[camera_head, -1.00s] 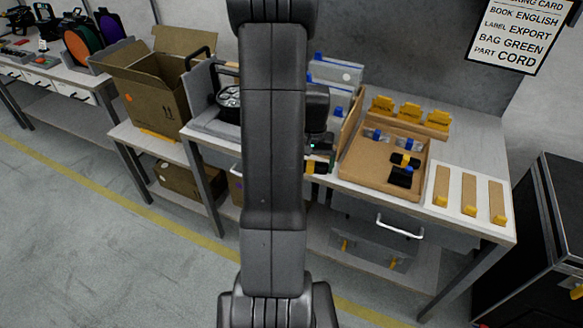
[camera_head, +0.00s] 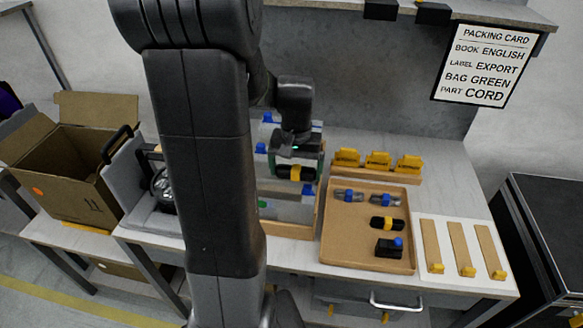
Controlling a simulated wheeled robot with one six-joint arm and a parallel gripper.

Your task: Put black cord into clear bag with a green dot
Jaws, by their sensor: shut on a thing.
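My gripper (camera_head: 296,152) is shut on a black cord (camera_head: 283,172), a dark bundle with a yellow band around its middle. It holds the cord level over the rack of clear bags left of the tray. A clear bag (camera_head: 285,209) with a green dot at its left shows below and in front of the cord. My arm hides its left part, and I cannot tell how wide its mouth is. Another black bundle with a yellow band (camera_head: 376,222) lies in the cardboard tray (camera_head: 345,253).
The tray also holds a black part with a blue top (camera_head: 388,248) and two silvery parts with blue. Yellow holders (camera_head: 378,161) stand behind it. Wooden strips (camera_head: 458,245) lie at right. An open carton (camera_head: 75,180) stands at left. A packing card (camera_head: 484,66) reads BAG GREEN, PART CORD.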

